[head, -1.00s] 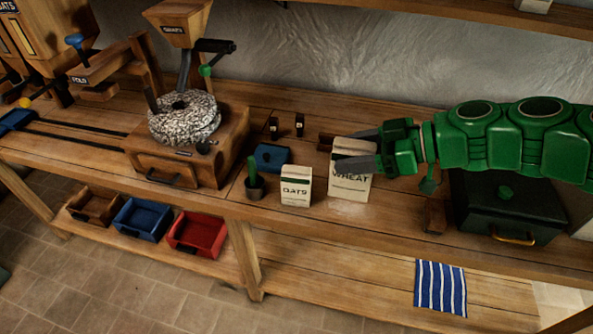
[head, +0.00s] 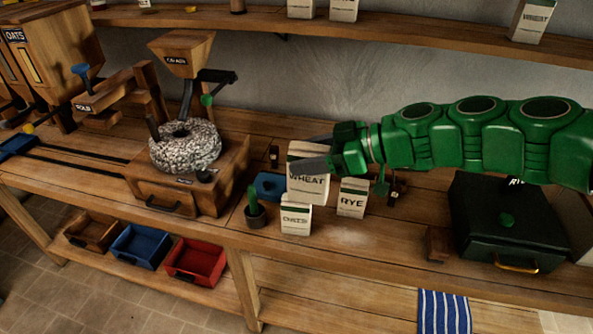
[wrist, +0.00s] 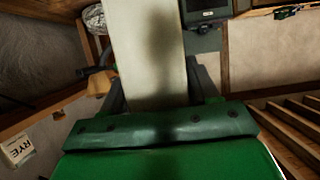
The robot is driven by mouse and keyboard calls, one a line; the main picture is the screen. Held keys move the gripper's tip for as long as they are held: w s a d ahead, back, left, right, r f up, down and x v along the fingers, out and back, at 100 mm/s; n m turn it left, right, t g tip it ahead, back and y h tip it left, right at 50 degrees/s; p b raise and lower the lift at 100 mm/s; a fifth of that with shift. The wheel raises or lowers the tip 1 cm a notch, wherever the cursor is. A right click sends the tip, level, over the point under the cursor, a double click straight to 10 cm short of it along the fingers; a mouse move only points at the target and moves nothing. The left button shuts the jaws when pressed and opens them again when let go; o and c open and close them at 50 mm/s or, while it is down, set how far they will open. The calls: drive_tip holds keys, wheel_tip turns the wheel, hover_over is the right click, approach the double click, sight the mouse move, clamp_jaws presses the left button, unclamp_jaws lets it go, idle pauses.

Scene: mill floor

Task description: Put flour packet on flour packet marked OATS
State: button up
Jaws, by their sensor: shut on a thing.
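My gripper (head: 322,152) is shut on the flour packet marked WHEAT (head: 308,187), a white packet with a dark green band. It holds the packet upright, and the packet's pale side fills the middle of the wrist view (wrist: 147,55) between the fingers. The flour packet marked OATS (head: 296,219) stands upright on the bench. In the head view the WHEAT packet is above and slightly right of it, its lower edge close to the OATS top. I cannot tell whether they touch.
A packet marked RYE (head: 352,199) stands on the bench right of OATS. A small potted cactus (head: 255,212) and a blue box (head: 269,186) are close on the left. A stone mill (head: 184,147) stands further left, a dark green chest (head: 508,225) at the right.

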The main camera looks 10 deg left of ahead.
drive_tip(key=w+a+f, duration=0.4)
drive_tip(key=w+f, duration=0.4)
drive_tip(key=f, duration=0.3)
drive_tip(key=shift+w+a, duration=0.2)
drive_tip(key=shift+a, duration=0.15)
drive_tip(key=shift+f, duration=0.1)
drive_tip(key=o, duration=1.5)
drive_tip(key=v, duration=1.2)
